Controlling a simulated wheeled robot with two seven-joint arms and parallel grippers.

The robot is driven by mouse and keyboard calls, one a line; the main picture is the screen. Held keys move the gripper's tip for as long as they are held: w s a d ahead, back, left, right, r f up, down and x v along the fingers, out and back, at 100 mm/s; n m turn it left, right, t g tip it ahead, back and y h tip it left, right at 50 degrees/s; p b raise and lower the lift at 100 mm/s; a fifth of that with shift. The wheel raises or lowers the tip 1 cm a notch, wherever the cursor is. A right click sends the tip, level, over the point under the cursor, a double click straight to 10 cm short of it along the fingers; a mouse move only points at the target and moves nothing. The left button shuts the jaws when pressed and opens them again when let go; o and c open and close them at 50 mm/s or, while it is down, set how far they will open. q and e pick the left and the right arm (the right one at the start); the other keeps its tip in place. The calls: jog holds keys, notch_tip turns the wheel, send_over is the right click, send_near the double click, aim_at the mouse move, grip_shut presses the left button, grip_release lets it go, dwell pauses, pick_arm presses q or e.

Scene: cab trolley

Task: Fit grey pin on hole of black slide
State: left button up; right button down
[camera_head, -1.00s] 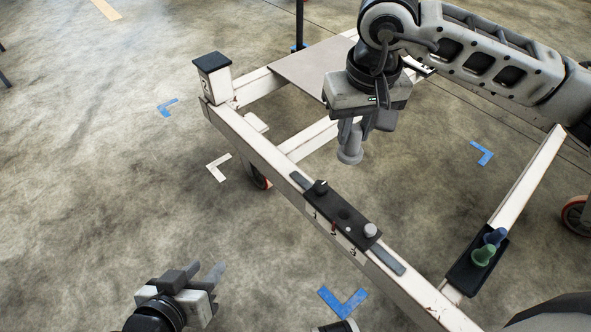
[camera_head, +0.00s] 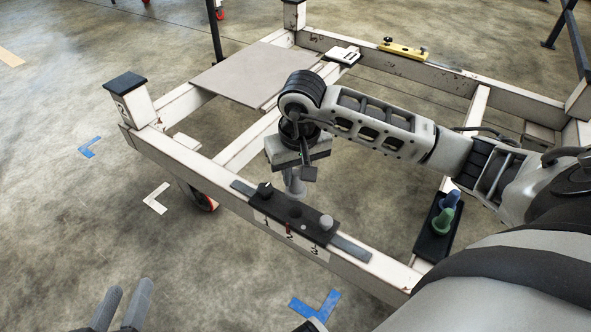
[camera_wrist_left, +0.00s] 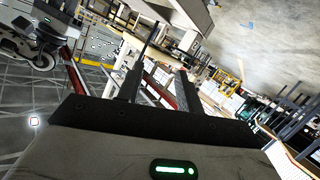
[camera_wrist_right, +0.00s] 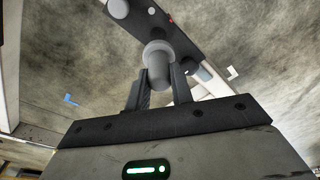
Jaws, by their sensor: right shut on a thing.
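The black slide (camera_head: 313,222) sits on the near white beam of the trolley, with a black knob at its left, a dark hole in the middle and a light grey peg at its right. My right gripper (camera_head: 296,176) points down and is shut on the grey pin (camera_head: 294,187). The pin hangs at the slide's far edge, close to the middle hole; whether it touches cannot be told. In the right wrist view the grey pin (camera_wrist_right: 158,60) stands between the fingers, with the black slide (camera_wrist_right: 150,25) beyond. My left gripper (camera_head: 122,308) is open and empty, low at left.
A black holder (camera_head: 432,240) with green and blue pins is on a side beam at right. A grey board (camera_head: 240,75) lies across the trolley's far left. A yellow tool (camera_head: 402,48) lies on the far beam.

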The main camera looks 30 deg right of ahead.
aim_at(296, 195)
jog(key=shift+f+b, duration=0.8)
jog(key=shift+f, duration=0.55)
jog(key=shift+f+b, duration=0.4)
jog(key=shift+f, duration=0.2)
jog(key=shift+f+b, duration=0.7)
jog(key=shift+f, duration=0.2)
jog(key=shift+f+b, duration=0.45)
jog(key=shift+f, duration=0.05)
pick_arm(q)
jog(key=shift+w+d+r+n+t+h, duration=0.15)
jog(key=shift+d+r+n+t+h, duration=0.55)
jog(key=shift+r+n+h, duration=0.25)
pick_arm(e)
jog(key=shift+f, duration=0.1)
pick_arm(q)
jog(key=shift+f, duration=0.3)
pick_arm(e)
jog(key=c, duration=1.1)
grip_release()
jog(key=shift+f, duration=0.1)
jog(key=shift+c, duration=0.2)
